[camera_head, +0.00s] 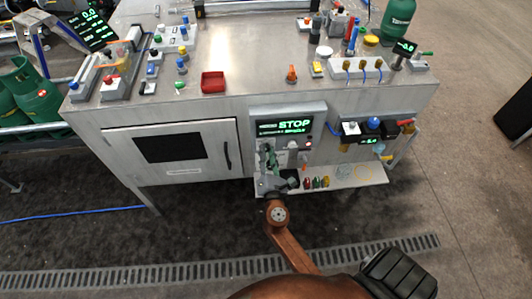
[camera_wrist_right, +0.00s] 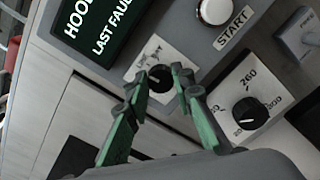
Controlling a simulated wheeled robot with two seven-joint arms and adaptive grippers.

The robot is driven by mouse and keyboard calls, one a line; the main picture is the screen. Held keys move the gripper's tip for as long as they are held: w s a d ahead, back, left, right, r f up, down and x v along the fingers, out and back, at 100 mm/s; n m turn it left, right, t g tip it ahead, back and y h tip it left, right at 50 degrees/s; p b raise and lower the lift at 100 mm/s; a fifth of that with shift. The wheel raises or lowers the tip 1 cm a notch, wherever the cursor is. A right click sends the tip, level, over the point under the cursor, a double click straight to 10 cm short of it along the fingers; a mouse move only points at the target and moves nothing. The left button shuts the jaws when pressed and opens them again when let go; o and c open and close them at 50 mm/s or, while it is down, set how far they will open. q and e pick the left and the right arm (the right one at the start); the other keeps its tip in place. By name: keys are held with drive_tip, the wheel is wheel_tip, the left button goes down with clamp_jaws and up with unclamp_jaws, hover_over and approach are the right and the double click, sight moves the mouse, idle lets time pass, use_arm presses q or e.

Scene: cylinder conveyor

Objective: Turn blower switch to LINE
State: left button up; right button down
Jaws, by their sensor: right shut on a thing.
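The switch is a small black knob (camera_wrist_right: 160,78) on a white label plate (camera_wrist_right: 148,57), just below the green-lettered display in the right wrist view. The plate's lettering is partly covered and I cannot read it fully. My right gripper (camera_wrist_right: 163,80) has its green fingers on either side of this knob and is shut on it. In the head view the right gripper (camera_head: 268,155) reaches up to the control panel (camera_head: 258,114) on the cabinet front, and hides the knob there. My left gripper is not in view.
A second black dial (camera_wrist_right: 250,112) with a number scale sits right of the switch. A white START button (camera_wrist_right: 216,10) is above. A low shelf (camera_head: 345,178) with small coloured items juts out beneath. A cabinet door (camera_head: 205,165) is left.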

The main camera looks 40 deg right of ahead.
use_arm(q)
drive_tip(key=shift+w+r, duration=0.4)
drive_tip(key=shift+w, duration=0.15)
use_arm(e)
drive_tip(key=shift+m, duration=0.6)
drive_tip(key=c, duration=1.7)
unclamp_jaws()
drive_tip(key=shift+o, duration=0.2)
drive_tip(key=v, duration=1.2)
drive_tip(key=shift+f, duration=0.1)
